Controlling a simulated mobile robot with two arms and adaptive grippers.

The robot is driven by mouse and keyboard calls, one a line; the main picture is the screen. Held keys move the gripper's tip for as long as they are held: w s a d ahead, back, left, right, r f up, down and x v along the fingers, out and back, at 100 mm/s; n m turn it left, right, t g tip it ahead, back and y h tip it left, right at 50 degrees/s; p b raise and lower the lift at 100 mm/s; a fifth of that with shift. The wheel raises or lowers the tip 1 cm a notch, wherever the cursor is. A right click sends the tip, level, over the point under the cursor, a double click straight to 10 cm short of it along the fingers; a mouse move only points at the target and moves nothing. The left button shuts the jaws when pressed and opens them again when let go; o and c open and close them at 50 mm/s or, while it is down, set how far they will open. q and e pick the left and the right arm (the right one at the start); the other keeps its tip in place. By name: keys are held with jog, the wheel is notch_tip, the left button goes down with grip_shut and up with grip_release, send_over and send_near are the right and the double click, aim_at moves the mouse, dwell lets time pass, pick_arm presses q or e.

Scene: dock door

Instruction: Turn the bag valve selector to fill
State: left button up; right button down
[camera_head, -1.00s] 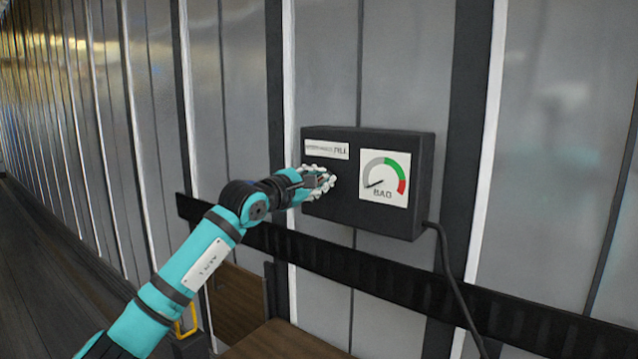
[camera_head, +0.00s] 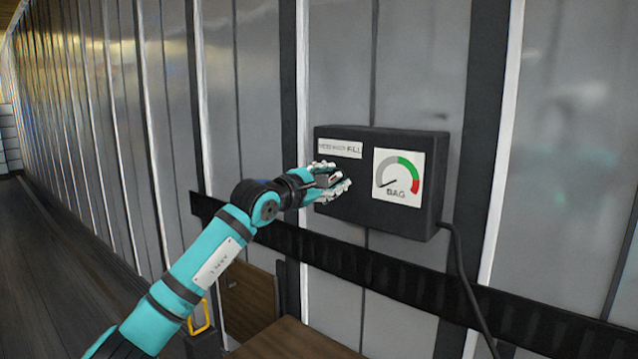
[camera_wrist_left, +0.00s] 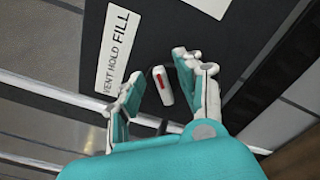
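The black control box (camera_head: 375,222) is on the ribbed wall in the head view. Its white label (camera_head: 340,148) reads VENT HOLD FILL more clearly in the left wrist view (camera_wrist_left: 117,50). The selector is a pale lever (camera_wrist_left: 163,86) with a red mark, seen in the left wrist view. My left gripper (camera_head: 345,182) is at the box's left part, below the label. In the left wrist view its fingers (camera_wrist_left: 158,82) stand apart on both sides of the lever, with visible gaps. The gauge marked BAG (camera_head: 398,177) has its needle at the lower left. My right gripper is not in view.
A black cable (camera_head: 462,270) hangs from the box's lower right. A dark horizontal rail (camera_head: 400,278) runs along the wall under the box. A brown wooden surface (camera_head: 290,342) and a yellow handle (camera_head: 200,318) are below my left arm. Open floor lies at the left.

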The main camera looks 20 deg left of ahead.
pick_arm(q)
jog(key=v, duration=1.1)
jog(key=shift+s, duration=0.3)
jog(key=shift+a, duration=0.1)
